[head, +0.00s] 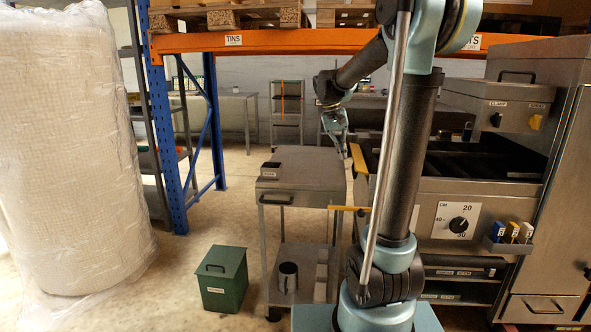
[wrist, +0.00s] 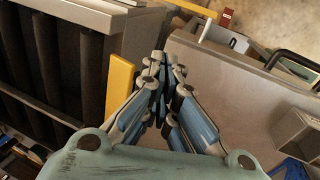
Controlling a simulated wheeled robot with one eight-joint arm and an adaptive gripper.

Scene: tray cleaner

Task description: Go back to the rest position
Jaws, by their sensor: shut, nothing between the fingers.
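My gripper (head: 343,150) hangs at the end of my raised arm, above the right side of the steel cart (head: 305,168) in the head view. In the wrist view my gripper (wrist: 160,75) has its fingers together with nothing between them. It sits over the gap between the tray cleaner (wrist: 75,50) on the left and the steel cart (wrist: 215,85) on the right. A yellow bar (wrist: 120,92) lies along the cleaner's edge, just left of the fingers. I cannot tell whether the gripper touches anything below it.
The tray cleaner (head: 460,190) with its dial stands to the right of my arm. A green lidded box (head: 223,280) is on the floor left of the cart. A wrapped roll (head: 65,150) and blue rack post (head: 165,150) stand at left.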

